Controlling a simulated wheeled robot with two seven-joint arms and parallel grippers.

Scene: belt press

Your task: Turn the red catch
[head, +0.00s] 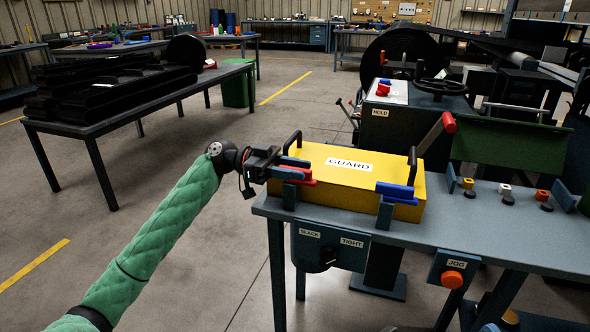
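The red catch (304,181) is at the left end of the yellow guard box (335,190), on its front side. My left gripper (291,168) reaches in from the left, with its two blue-grey fingers one above the other at the catch and red showing between and beside them. I cannot tell whether the fingers press on the catch or only stand around it. A blue catch (397,190) is at the guard's right end. The guard lies flat on the bench with its label up. My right gripper is not in view.
Black handles (292,143) rise from both guard ends. A red-tipped lever (448,123) stands behind its right end. The grey bench (480,228) carries several coloured knobs at right. A SLACK/TIGHT panel (329,248) and JOG button (453,279) are on its front. Open floor lies left.

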